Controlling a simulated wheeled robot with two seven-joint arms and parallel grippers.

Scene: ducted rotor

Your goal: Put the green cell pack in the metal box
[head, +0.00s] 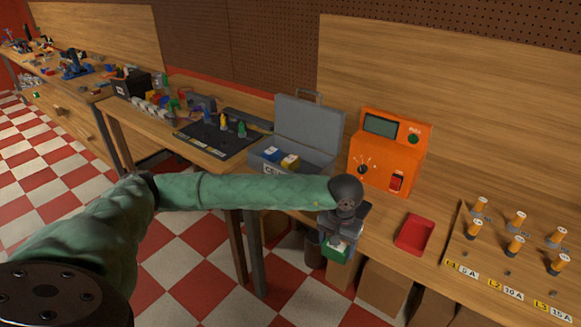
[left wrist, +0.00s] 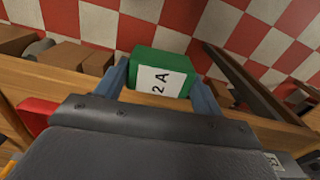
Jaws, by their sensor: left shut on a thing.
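The green cell pack (head: 336,250) is held in my left gripper (head: 337,246), in front of the bench edge and over the floor. In the left wrist view the green pack (left wrist: 160,72) sits between the two fingers, with a white label reading "2 A". The grey metal box (head: 309,130) stands open on the bench, up and left of my gripper, with its lid raised. Blue, white and yellow packs (head: 280,158) lie inside it. My left forearm covers the lower front of the box. My right gripper is not in view.
An orange meter (head: 388,150) stands right of the box. A red tray (head: 414,235) lies near the bench edge. A board with several orange-topped posts (head: 516,243) is at the far right. A black mat (head: 213,137) with small items is left of the box.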

